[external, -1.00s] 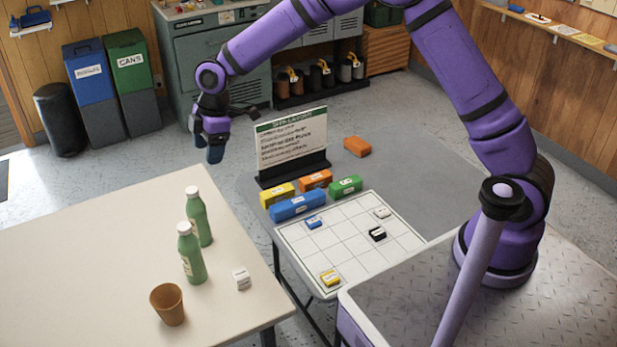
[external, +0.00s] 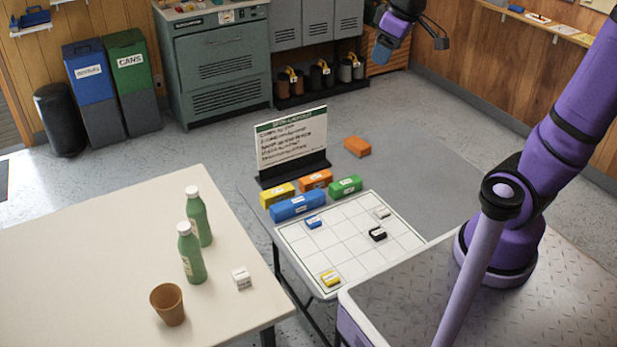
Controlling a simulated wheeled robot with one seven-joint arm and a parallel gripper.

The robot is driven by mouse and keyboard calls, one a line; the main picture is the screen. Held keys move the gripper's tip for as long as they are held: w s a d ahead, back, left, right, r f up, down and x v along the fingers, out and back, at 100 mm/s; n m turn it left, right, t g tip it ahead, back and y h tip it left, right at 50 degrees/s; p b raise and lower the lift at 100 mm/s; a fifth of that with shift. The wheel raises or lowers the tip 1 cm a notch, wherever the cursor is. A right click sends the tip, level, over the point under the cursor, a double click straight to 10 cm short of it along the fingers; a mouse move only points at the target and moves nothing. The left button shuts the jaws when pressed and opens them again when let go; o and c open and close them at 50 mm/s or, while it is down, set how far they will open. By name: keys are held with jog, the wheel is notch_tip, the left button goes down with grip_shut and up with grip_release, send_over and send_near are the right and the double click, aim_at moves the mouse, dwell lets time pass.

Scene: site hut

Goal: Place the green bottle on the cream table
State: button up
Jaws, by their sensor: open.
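Two green bottles with white caps stand upright on the cream table (external: 80,260) at the left. One green bottle (external: 191,258) is nearer the camera, and the other green bottle (external: 200,220) is just behind it. My gripper (external: 410,40) is at the top of the external view, open and empty, high and far to the right of the bottles. It touches nothing.
On the cream table are a brown cup (external: 168,304) and a small white block (external: 241,278). The grey table (external: 405,170) holds a gridded board (external: 345,265), several coloured blocks and a sign (external: 291,138). Bins and cabinets line the back wall.

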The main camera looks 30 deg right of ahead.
jog(key=s+d+f+m, duration=0.1)
jog(key=s+d+m, duration=0.2)
jog(key=s, duration=0.4)
jog(key=s+d+m+t, duration=0.1)
jog(key=s+d+m, duration=0.2)
jog(key=s+d, duration=0.3)
jog(key=shift+s+d+f+h, duration=0.15)
jog(key=shift+s+f+h, duration=0.15)
jog(key=shift+s+f, duration=0.15)
